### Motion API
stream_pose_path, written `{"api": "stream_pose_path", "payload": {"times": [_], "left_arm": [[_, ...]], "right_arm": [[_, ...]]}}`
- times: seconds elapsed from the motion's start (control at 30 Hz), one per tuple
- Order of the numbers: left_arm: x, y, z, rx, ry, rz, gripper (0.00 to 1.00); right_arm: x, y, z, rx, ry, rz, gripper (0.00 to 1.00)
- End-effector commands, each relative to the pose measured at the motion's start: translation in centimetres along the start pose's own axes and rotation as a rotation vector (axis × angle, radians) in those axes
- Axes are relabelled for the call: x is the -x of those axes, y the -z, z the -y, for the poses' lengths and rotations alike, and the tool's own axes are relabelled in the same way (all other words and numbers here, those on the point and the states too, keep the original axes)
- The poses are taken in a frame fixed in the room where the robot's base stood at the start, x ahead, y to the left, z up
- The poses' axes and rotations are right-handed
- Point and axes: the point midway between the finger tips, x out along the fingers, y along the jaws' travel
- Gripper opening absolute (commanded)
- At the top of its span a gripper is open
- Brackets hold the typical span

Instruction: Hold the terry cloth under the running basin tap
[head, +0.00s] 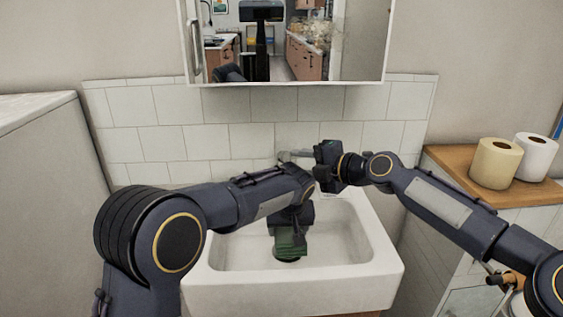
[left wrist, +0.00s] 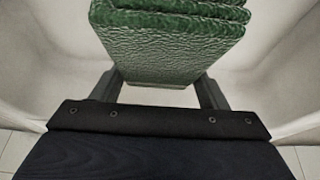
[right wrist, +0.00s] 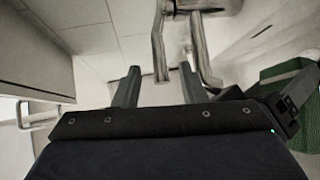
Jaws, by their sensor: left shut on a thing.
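The green terry cloth (head: 291,243) is a folded, stacked block low in the white basin (head: 225,292). It fills the top of the left wrist view (left wrist: 178,45). My left gripper (head: 290,230) is shut on it, with one finger on each side. The metal basin tap (head: 294,155) is at the back of the basin, partly hidden by my arms. My right gripper (head: 318,170) is beside the tap. In the right wrist view its fingers (right wrist: 159,85) are apart, with a metal tap part (right wrist: 158,45) between and beyond them. I cannot make out any water stream.
A mirror cabinet (head: 290,84) hangs above the tiled wall. Two paper rolls (head: 495,163) (head: 535,157) stand on a wooden shelf (head: 450,157) at the right. A pale cabinet (head: 40,190) stands at the left. The basin's right side is clear.

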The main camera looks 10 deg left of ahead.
Motion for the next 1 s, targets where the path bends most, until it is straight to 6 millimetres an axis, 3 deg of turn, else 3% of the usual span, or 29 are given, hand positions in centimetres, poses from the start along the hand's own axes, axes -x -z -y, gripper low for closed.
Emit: {"api": "stream_pose_path", "payload": {"times": [0.1, 0.33, 0.77, 1.0], "left_arm": [[0.0, 0.0, 0.0, 0.0, 0.0, 0.0, 0.23], [0.0, 0.0, 0.0, 0.0, 0.0, 0.0, 0.23], [0.0, 0.0, 0.0, 0.0, 0.0, 0.0, 0.23], [0.0, 0.0, 0.0, 0.0, 0.0, 0.0, 0.23]], "right_arm": [[-2.7, 0.2, 0.0, -0.001, 0.0, -0.003, 0.38], [-6.0, 0.1, 0.1, -0.001, 0.002, -0.002, 0.38], [-7.0, 0.1, 0.1, 0.0, 0.002, 0.0, 0.38], [-7.0, 0.1, 0.1, 0.0, 0.002, 0.0, 0.08]]}}
